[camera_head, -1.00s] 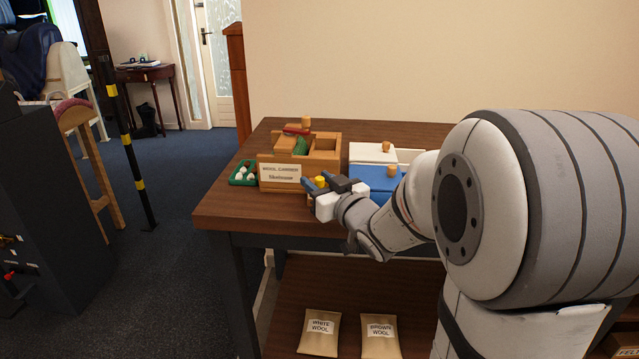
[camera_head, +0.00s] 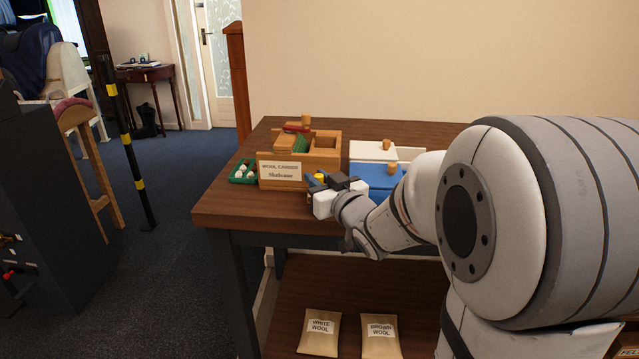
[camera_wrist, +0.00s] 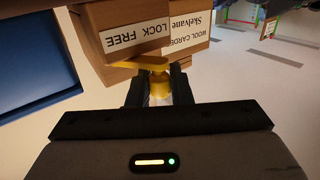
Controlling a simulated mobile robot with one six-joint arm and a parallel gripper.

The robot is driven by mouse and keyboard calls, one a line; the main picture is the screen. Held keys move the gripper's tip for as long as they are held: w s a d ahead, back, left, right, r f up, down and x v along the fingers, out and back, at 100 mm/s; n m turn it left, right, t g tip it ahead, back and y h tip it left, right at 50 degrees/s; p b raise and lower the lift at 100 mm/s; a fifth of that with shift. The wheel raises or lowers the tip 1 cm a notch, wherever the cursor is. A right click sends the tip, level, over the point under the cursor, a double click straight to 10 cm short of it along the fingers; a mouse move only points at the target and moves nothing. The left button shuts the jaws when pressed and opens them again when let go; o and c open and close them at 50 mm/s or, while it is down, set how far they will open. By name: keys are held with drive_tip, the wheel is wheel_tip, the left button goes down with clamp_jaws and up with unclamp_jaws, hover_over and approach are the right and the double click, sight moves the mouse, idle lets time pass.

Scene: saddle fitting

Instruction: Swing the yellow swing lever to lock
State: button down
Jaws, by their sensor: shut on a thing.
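The yellow swing lever (camera_wrist: 152,64) shows in the wrist view, on the front of the wooden wool carder (camera_head: 325,158), under a label reading LOCK and FREE (camera_wrist: 138,38). The lever's arm reaches left in that view, and its yellow knob (camera_wrist: 161,88) is between my fingers. My gripper (camera_wrist: 161,94) is shut on the knob. In the head view my gripper (camera_head: 335,185) is at the carder's front right corner, and only a little yellow shows there. The lever's far end and pivot are hard to make out.
A green tray with white balls (camera_head: 243,173) is left of the carder. A blue box (camera_head: 372,178) and a white box (camera_head: 370,151) stand close on the right. Two wool bags (camera_head: 320,333) lie on the lower shelf. The table's front left (camera_head: 225,212) is clear.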

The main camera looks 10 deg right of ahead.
sight(315, 165)
drive_tip(key=shift+w+a+f+m+h+b, duration=0.2)
drive_tip(key=shift+m+h+b, duration=0.35)
drive_tip(key=shift+b, duration=0.5)
drive_tip(key=shift+w+a+f+m+h+b, duration=0.15)
drive_tip(key=shift+m+h+b, duration=0.2)
drive_tip(key=shift+h+b, duration=0.5)
drive_tip(key=m+h+b, duration=0.2)
drive_tip(key=h, duration=0.1)
drive_tip(key=shift+w+a+r+t+b, duration=0.2)
drive_tip(key=shift+w+t+b, duration=0.1)
drive_tip(key=shift+w+b, duration=0.05)
drive_tip(key=h, duration=0.1)
drive_tip(key=m+h+p, duration=0.1)
drive_tip(key=w+m+h+p, duration=0.1)
drive_tip(key=shift+a+r, duration=0.1)
drive_tip(key=shift+r, duration=0.15)
drive_tip(key=m+h+p, duration=0.1)
drive_tip(key=m+g+h+p, duration=0.1)
drive_tip(key=h+p, duration=0.1)
drive_tip(key=shift+w, duration=0.35)
drive_tip(key=shift+g+h+p, duration=0.3)
drive_tip(key=shift+w+f+m, duration=0.1)
drive_tip(key=shift+m, duration=0.2)
drive_tip(key=c, duration=1.4)
unclamp_jaws()
drive_tip(key=shift+o, duration=0.2)
